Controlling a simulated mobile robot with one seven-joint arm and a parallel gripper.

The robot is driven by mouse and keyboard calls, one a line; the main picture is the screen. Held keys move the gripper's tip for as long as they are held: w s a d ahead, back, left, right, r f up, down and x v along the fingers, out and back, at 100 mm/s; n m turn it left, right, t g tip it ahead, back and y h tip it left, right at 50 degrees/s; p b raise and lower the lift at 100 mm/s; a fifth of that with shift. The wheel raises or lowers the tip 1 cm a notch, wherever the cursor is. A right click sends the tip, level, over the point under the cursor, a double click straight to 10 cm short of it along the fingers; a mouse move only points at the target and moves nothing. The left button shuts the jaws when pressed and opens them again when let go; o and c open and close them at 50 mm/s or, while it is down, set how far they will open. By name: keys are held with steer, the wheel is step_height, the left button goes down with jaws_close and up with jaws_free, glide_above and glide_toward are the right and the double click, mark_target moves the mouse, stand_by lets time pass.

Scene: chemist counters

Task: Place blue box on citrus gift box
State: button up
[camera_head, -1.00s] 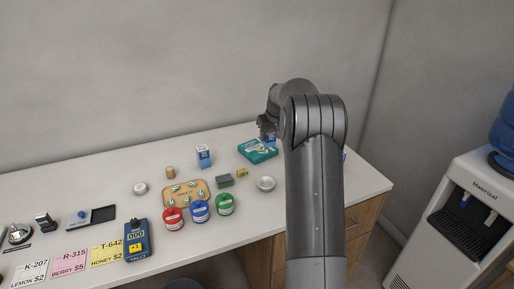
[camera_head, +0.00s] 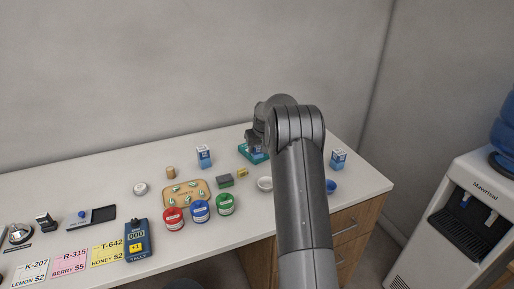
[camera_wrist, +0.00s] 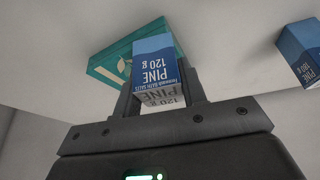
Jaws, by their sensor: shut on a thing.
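My gripper (camera_wrist: 157,88) is shut on a blue box (camera_wrist: 154,62) marked "PINE 120 g", with a white lower part, held between the fingers in the wrist view. A teal box (camera_wrist: 107,53), apparently the citrus gift box, lies behind the held box in that view. In the head view the teal box (camera_head: 257,158) is at the back of the counter, mostly covered by my gripper and wrist. The held box is over or close to it; I cannot tell whether they touch. Its label is not readable.
A similar blue box (camera_head: 338,159) stands to the right; another blue and white box (camera_head: 204,156) stands to the left. A wall is behind.

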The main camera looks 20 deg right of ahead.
steer(key=shift+f, duration=0.15)
steer(key=o, duration=1)
steer(key=shift+o, duration=0.2)
